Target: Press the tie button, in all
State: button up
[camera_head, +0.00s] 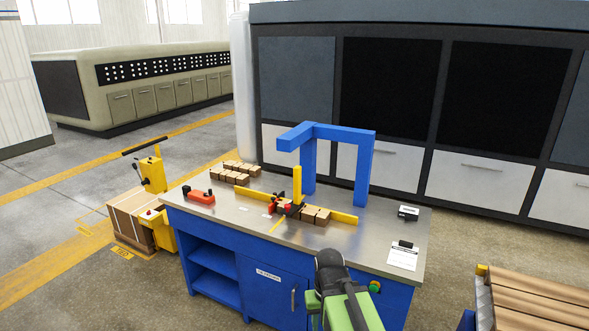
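A round green button (375,287) on a yellow surround sits on the blue front of the workbench (205,226), at its right end. I cannot read a label that marks it as the tie button. My gripper (330,262), at the end of my black and green arm, is in front of the bench's front edge, left of the button and apart from it in the picture. Its fingers cannot be made out. On the bench top, a small tying unit with red and black parts (285,207) stands beside a yellow upright and small brown bundles (315,215).
A blue frame (365,165) rises from the bench. A red tool (200,196), more brown bundles (240,172) and a white sheet (403,256) lie on top. A yellow pallet truck (152,175) stands left; brown stacked stock (540,300) is at lower right.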

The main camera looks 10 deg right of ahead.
aim_at(374, 288)
jog(key=u, duration=0.05)
jog(key=i, duration=0.55)
jog(key=z, duration=0.15)
jog(key=k, duration=0.55)
jog(key=u, duration=1.85)
jog(key=i, duration=0.65)
jog(key=z, duration=1.85)
